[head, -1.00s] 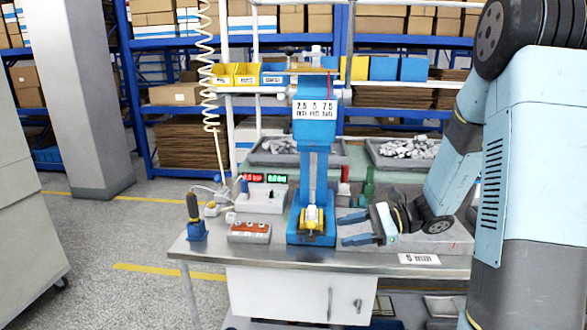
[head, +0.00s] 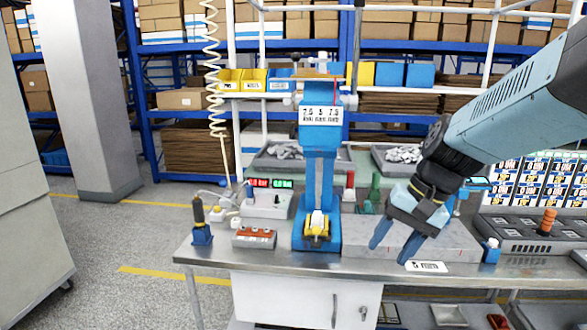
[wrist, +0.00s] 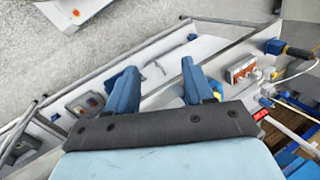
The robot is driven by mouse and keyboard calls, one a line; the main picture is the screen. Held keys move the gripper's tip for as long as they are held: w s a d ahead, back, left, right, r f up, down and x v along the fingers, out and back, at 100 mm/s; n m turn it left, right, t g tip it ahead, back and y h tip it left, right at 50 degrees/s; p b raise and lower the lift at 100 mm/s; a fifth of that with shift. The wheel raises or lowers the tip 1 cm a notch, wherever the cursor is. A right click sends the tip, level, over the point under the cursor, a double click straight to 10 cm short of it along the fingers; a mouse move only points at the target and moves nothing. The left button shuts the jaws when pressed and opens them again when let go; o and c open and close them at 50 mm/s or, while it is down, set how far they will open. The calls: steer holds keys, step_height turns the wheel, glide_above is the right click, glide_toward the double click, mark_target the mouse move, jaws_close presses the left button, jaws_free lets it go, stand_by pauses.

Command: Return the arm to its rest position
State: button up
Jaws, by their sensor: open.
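My gripper (head: 396,245) is open and empty, with its two blue fingers pointing down over the right part of the bench, above a grey slab (head: 375,236) and close to the "5 mm" label (head: 427,267). In the wrist view my gripper (wrist: 157,90) also shows nothing between its fingers. My arm comes in from the upper right. The blue test press (head: 320,170) stands upright to the left of my gripper, apart from it, with a yellow and white part (head: 317,226) at its base.
A red-topped switch box (head: 254,238), a display unit (head: 268,200) and a blue-based tool (head: 201,222) stand on the left of the bench (head: 290,259). A dark tray (head: 530,235) with an orange-handled piece (head: 547,221) lies at right. Shelves (head: 390,45) stand behind.

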steer(key=s+d+r+n+t+h, duration=0.3)
steer(key=s+d+r+t+h, duration=0.1)
steer(key=s+d+r+t, duration=0.1)
steer(key=shift+r+n, duration=0.4)
steer(key=shift+r, duration=0.5)
steer(key=shift+d, duration=0.1)
stand_by(0.5)
